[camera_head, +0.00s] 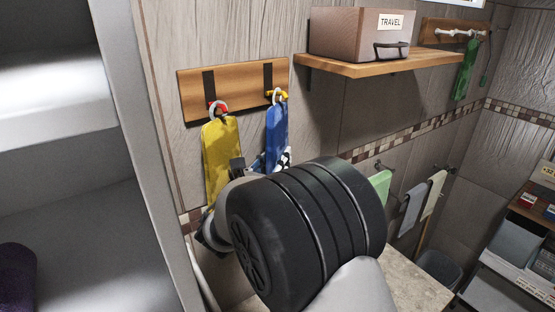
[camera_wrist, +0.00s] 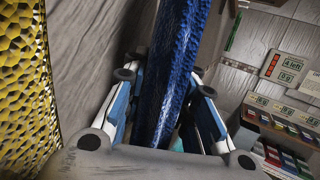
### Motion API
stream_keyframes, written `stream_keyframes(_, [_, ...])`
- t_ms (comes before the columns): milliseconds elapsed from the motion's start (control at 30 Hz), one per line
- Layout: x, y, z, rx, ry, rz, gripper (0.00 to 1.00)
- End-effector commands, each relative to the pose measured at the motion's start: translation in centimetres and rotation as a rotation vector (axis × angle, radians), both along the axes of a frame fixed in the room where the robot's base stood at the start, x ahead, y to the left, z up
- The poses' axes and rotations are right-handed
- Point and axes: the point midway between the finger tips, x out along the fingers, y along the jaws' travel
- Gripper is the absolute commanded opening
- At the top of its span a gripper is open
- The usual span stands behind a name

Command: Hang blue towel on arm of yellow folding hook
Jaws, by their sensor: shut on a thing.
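The blue towel (camera_head: 277,128) hangs below the right-hand hook of a wooden wall board (camera_head: 235,86). Its pale ring (camera_head: 281,98) overlaps the yellow folding hook (camera_head: 270,93); I cannot tell whether the ring is around the hook's arm or only in front of it. My gripper (camera_head: 283,158) is shut on the towel's lower part, partly hidden behind my wrist. In the wrist view the blue towel (camera_wrist: 178,60) runs up between the two fingers of my gripper (camera_wrist: 163,82). The towel's top and the hook are out of the wrist view.
A yellow towel (camera_head: 221,150) hangs by a ring from a red hook (camera_head: 214,105) close on the left. A wooden shelf (camera_head: 400,62) with a TRAVEL box (camera_head: 350,38) juts out at the right. A pale cabinet (camera_head: 60,150) stands at the left.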

Motion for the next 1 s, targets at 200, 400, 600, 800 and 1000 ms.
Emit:
stream_keyframes(200, [-0.01, -0.01, 0.07, 0.0, -0.001, 0.0, 0.0])
stream_keyframes(400, [-0.01, -0.01, 0.07, 0.0, -0.001, 0.0, 0.26])
stream_keyframes(600, [0.0, -0.01, 0.06, 0.0, -0.001, 0.0, 0.4])
stream_keyframes(800, [-0.01, -0.01, 0.04, 0.0, -0.001, 0.0, 0.49])
stream_keyframes(1000, [-0.02, -0.01, 0.0, 0.0, 0.0, 0.0, 0.49])
